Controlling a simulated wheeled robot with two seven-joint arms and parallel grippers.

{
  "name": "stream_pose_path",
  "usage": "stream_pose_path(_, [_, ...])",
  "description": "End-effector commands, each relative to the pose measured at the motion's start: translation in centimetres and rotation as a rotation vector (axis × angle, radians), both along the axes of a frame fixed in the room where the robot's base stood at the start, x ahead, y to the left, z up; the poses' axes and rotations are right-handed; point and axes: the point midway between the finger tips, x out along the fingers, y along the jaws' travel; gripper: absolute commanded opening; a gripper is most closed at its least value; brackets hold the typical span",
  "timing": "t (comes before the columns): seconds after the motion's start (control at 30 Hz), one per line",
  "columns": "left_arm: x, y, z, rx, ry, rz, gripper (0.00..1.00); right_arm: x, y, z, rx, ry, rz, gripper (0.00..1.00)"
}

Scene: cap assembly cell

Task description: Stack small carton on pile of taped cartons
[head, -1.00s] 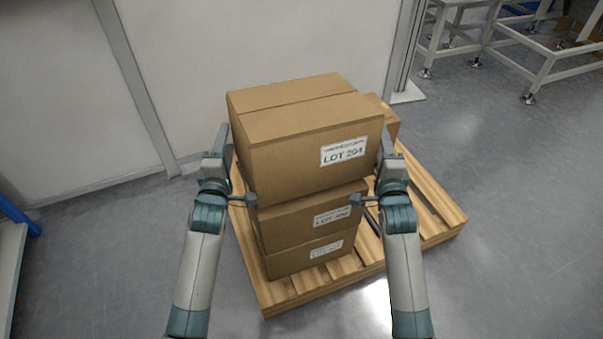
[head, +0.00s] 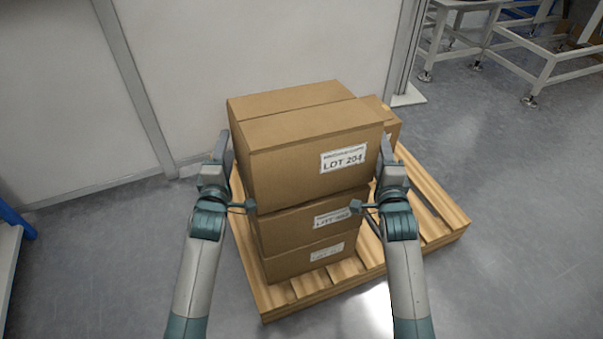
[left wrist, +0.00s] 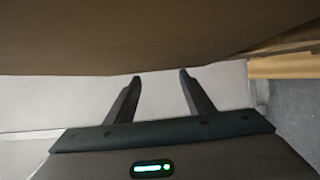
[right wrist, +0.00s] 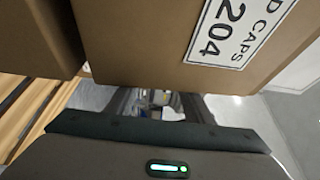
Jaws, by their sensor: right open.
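A brown carton labelled LOT 204 (head: 300,160) sits level over a pile of cartons, the middle carton (head: 285,229) and the bottom carton (head: 290,265). I cannot tell whether it touches the pile. My left gripper (head: 222,147) is at its left side, and my right gripper (head: 386,155) is at its right side. Both have their fingers apart, with no carton between them. The LOT 204 carton fills the top of the left wrist view (left wrist: 130,35). Its label shows in the right wrist view (right wrist: 225,35).
The pile stands on a wooden pallet (head: 435,205). Another carton (head: 385,118) shows partly behind the top one, at the right. A pale wall panel (head: 260,50) is close behind. A metal frame table (head: 540,70) stands at the back right. Grey floor is clear at the right.

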Motion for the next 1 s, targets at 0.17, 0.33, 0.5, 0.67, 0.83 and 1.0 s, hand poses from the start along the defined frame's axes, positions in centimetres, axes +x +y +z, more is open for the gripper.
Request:
stream_pose_path(0.17, [0.0,0.1,0.3,-0.004,-0.006,-0.009,0.47,0.0,-0.2,0.2,0.001,-0.003,0.007,0.47])
stream_pose_path(0.33, [0.0,0.8,0.3,-0.001,-0.004,-0.006,0.47,0.0,-0.8,0.2,0.0,-0.003,0.005,0.47])
stream_pose_path(0.5, [0.0,1.0,0.2,0.0,-0.003,-0.004,0.47,0.0,-1.0,0.2,-0.001,-0.003,0.003,0.47])
stream_pose_path(0.67, [0.0,1.0,0.2,0.001,-0.002,-0.003,0.54,0.0,-1.1,0.2,-0.002,-0.002,0.002,0.54])
stream_pose_path(0.83, [0.0,1.1,0.1,0.001,-0.002,-0.002,0.66,0.0,-1.1,0.2,-0.003,-0.002,0.001,0.66])
stream_pose_path(1.0, [0.0,1.1,0.1,0.002,-0.001,-0.002,0.66,0.0,-1.1,0.2,-0.003,-0.002,0.001,0.66])
